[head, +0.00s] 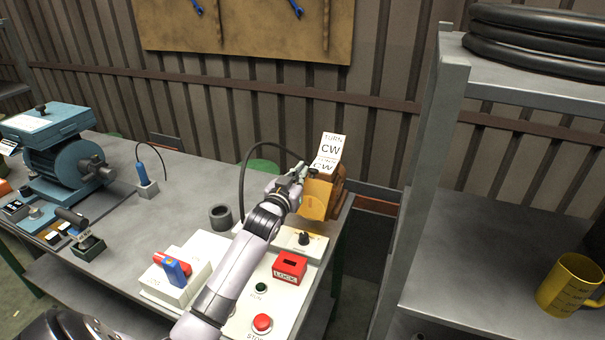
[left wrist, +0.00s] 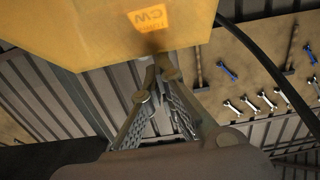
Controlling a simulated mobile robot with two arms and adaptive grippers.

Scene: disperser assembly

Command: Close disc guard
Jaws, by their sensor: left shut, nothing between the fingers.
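The disc guard (head: 315,200) is a yellow, see-through cover at the far right end of the bench. It stands in front of a brown housing (head: 338,184) under a white "TURN CW" label (head: 329,152). In the left wrist view the guard (left wrist: 100,35) fills the upper left, close above the fingers, with a "CW" label showing through it. My left gripper (head: 300,172) is shut and empty at the guard's upper left edge. Its fingertips (left wrist: 157,72) meet just below the guard's edge; I cannot tell whether they touch it. My right gripper is not in view.
The control panel has a red LOCK block (head: 289,267), a black knob (head: 304,239) and a red STOP button (head: 262,323). A dark ring (head: 221,217) and a red-and-blue switch (head: 173,268) are left of my arm. A grey shelf (head: 455,200) stands right.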

